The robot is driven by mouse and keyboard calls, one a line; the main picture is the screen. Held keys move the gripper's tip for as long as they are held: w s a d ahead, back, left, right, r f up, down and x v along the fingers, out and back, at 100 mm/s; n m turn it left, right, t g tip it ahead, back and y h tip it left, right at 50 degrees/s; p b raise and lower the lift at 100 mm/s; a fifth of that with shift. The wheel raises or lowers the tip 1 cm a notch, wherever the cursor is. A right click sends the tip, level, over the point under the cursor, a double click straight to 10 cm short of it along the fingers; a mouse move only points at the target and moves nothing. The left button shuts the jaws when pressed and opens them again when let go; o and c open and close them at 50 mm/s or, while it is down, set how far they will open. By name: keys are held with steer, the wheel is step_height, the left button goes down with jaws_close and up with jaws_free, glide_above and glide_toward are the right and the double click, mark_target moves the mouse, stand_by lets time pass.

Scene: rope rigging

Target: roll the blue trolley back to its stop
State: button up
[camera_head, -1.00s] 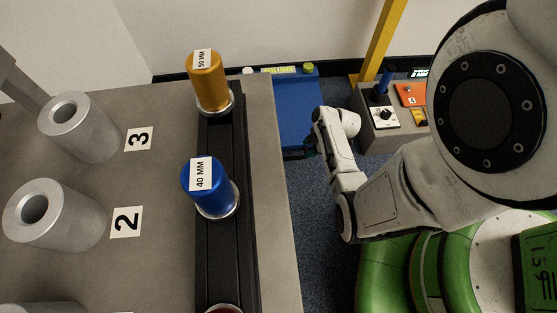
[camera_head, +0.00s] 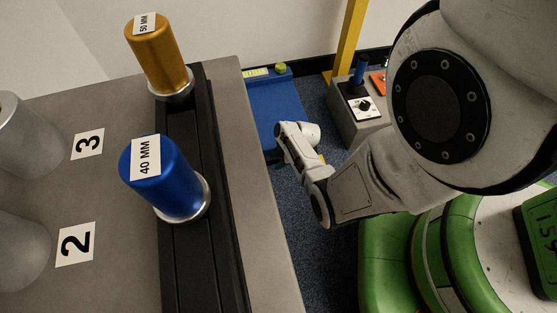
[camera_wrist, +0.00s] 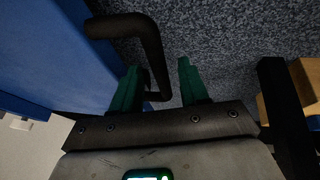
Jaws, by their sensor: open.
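The blue trolley (camera_head: 268,100) is a flat blue platform on the floor beyond the grey table, partly hidden by my arm in the head view. In the wrist view its blue side (camera_wrist: 45,60) fills the left. A dark bent handle (camera_wrist: 125,27) stands out from that side. My gripper (camera_wrist: 158,65) is open, with its two green fingers pointing at the handle. The bar's lower stretch lies between the fingers in the picture, nearer the left one. I cannot tell whether it touches. In the head view the fingers are too small and hidden to make out.
The grey table (camera_head: 262,220) carries a black rail (camera_head: 205,240) with a gold cylinder (camera_head: 160,60) and a blue cylinder (camera_head: 160,175). A grey control box (camera_head: 350,125) with a knob stands right of the trolley, by a yellow post (camera_head: 348,40). Carpet shows between.

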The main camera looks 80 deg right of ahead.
jaws_close()
stand_by(0.4)
